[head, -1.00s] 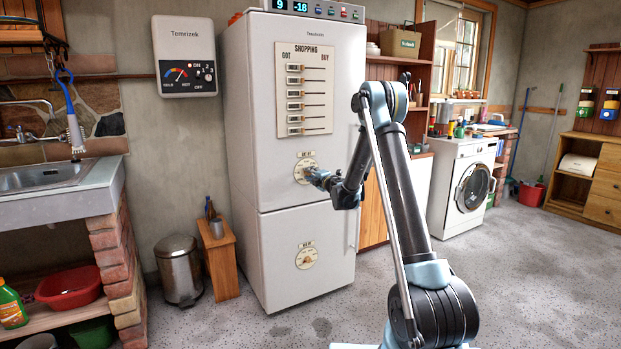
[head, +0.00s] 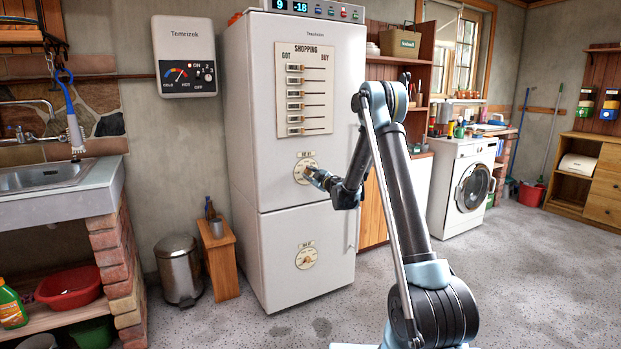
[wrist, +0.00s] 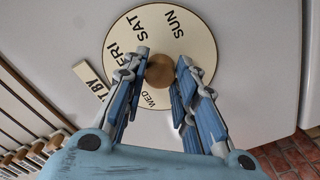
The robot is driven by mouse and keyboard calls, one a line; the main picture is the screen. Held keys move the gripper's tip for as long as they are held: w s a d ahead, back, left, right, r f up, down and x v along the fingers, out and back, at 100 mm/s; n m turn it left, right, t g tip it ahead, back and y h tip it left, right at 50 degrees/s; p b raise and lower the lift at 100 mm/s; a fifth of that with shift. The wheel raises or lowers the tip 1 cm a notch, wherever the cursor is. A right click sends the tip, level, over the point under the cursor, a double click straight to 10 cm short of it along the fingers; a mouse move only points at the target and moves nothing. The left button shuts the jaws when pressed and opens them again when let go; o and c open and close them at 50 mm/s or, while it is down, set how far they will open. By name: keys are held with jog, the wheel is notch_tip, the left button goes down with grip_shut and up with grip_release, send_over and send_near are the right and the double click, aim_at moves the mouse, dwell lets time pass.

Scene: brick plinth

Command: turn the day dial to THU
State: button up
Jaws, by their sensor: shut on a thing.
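The upper day dial (head: 304,163) is a cream disc on the white fridge's upper door. In the wrist view the disc (wrist: 200,40) shows SUN, SAT, FRI and, in smaller view between the fingers, WED. The other days are hidden by the fingers. A label plate (wrist: 88,78), its readable end "T BY", lies beside the disc nearest FRI. The brown centre knob (wrist: 160,71) sits between my fingertips. My gripper (head: 310,174) is shut on this knob, with one finger (wrist: 130,85) on each side of it.
A similar lower dial (head: 306,257) is on the fridge's lower door. Above the upper dial is a shopping board (head: 304,88) with several sliders. The floor in front of the fridge (head: 262,140) is clear. A bin (head: 179,270) and small wooden stool (head: 222,262) stand left.

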jog(key=shift+d+m, duration=0.1)
jog(key=shift+m, duration=0.4)
jog(key=o, duration=1.1)
jog(key=shift+w+f, duration=0.1)
jog(key=shift+f, duration=0.05)
jog(key=v, duration=1.2)
